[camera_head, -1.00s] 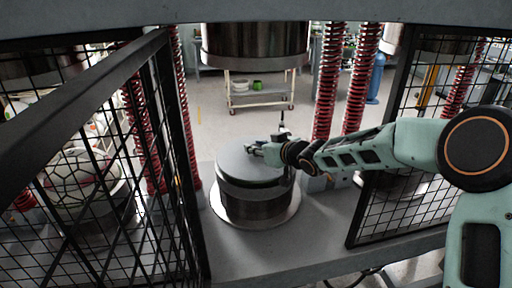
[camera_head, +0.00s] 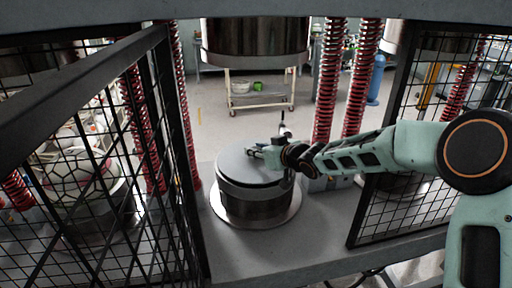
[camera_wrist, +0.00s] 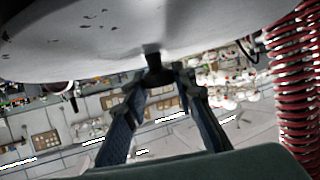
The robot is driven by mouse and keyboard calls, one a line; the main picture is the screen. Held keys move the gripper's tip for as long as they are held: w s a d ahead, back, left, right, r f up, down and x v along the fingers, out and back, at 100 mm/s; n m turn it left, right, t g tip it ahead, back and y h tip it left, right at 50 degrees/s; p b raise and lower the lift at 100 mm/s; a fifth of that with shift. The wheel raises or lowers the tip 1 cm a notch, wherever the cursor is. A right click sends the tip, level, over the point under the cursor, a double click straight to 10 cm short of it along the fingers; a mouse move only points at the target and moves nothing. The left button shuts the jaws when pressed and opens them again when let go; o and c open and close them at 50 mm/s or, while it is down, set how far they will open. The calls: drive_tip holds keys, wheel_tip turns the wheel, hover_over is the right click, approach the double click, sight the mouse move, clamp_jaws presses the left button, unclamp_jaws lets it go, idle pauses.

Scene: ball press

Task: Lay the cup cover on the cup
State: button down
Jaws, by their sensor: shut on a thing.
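The cup is a shiny steel cylinder (camera_head: 252,208) on a round base plate, in the middle of the head view. The cup cover, a flat grey disc (camera_head: 238,170), lies over the cup's mouth. I cannot tell whether it rests fully on the rim or sits slightly above or tilted. My gripper (camera_head: 260,151) reaches in from the right over the cover. In the wrist view, its two fingers (camera_wrist: 158,82) are shut on the dark knob of the pale cover (camera_wrist: 95,38). The inside of the cup is hidden.
A large steel press cylinder (camera_head: 255,42) hangs above the cup. Red springs (camera_head: 328,80) stand behind it. Black mesh guards stand at left (camera_head: 165,110) and right (camera_head: 420,200). The grey bench (camera_head: 320,230) is clear in front.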

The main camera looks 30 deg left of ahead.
drive_tip(key=shift+d+f+b, duration=0.15)
drive_tip(key=shift+f+b, duration=0.2)
drive_tip(key=shift+b, duration=0.1)
idle(0.3)
drive_tip(key=c, duration=1.5)
unclamp_jaws()
drive_tip(key=shift+f, duration=0.1)
drive_tip(key=shift+d+f, duration=0.15)
drive_tip(key=v, duration=1.2)
drive_tip(key=shift+s+d+r, duration=0.2)
drive_tip(key=shift+s+d, duration=0.05)
